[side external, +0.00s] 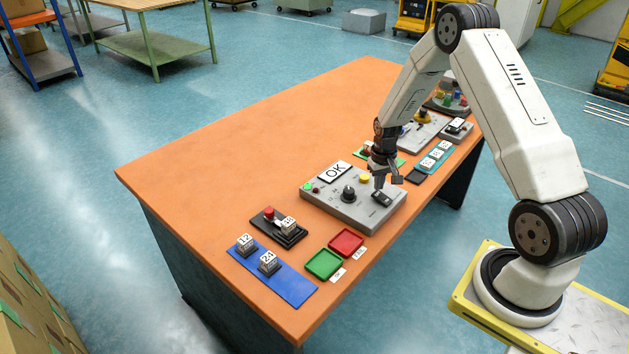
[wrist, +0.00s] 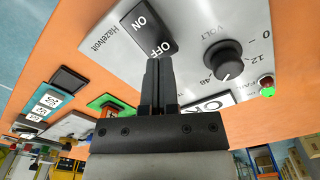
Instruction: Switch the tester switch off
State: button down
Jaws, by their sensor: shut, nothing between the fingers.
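The grey tester (side external: 330,204) sits on the orange table, with a black rocker switch (side external: 382,199) near its right end. In the wrist view the switch (wrist: 148,28) shows white ON and OFF lettering. My gripper (side external: 379,184) points down over the switch, shut and empty. In the wrist view its fingertips (wrist: 158,62) are at the OFF end of the switch; I cannot tell if they touch it. The tester's display (side external: 335,172) reads OK, and its lamp (side external: 307,187) glows green. Which way the rocker is tilted is unclear.
A black knob (side external: 348,194) and a yellow button (side external: 364,178) stand on the tester near the switch. Red (side external: 346,243) and green (side external: 323,264) trays lie in front. A blue mat (side external: 291,288) with numbered cubes is at left. Other devices stand behind my gripper.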

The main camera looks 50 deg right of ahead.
aim_at(378, 193)
jog(key=shift+f, duration=1.05)
dwell(0.9)
jog(key=shift+r, duration=3.5)
